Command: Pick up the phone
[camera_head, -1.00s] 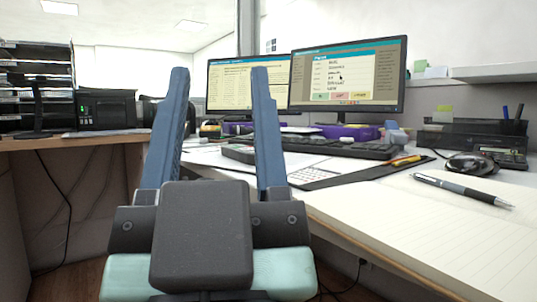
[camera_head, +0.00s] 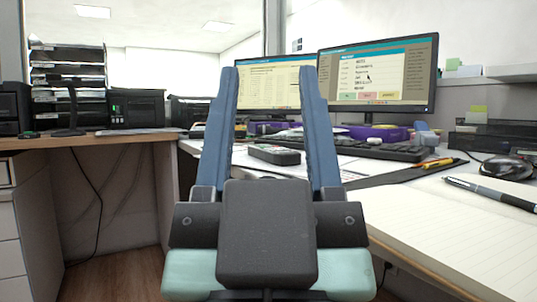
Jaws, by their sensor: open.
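My gripper (camera_head: 269,72) is open and empty, its two blue fingers pointing forward towards the desk. A small dark handset with a grey edge (camera_head: 275,154), which looks like the phone, lies flat on the desk near its front edge. In the picture it shows between my two fingers, beyond the gripper body. The fingers do not appear to touch it. Its exact distance from the fingertips is hard to tell.
Two monitors (camera_head: 376,77) stand behind a black keyboard (camera_head: 395,151). At right are a pen (camera_head: 490,192), an open notebook (camera_head: 440,225) and a mouse (camera_head: 508,168). A side counter with a black device (camera_head: 136,109) and trays (camera_head: 68,60) stands at left.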

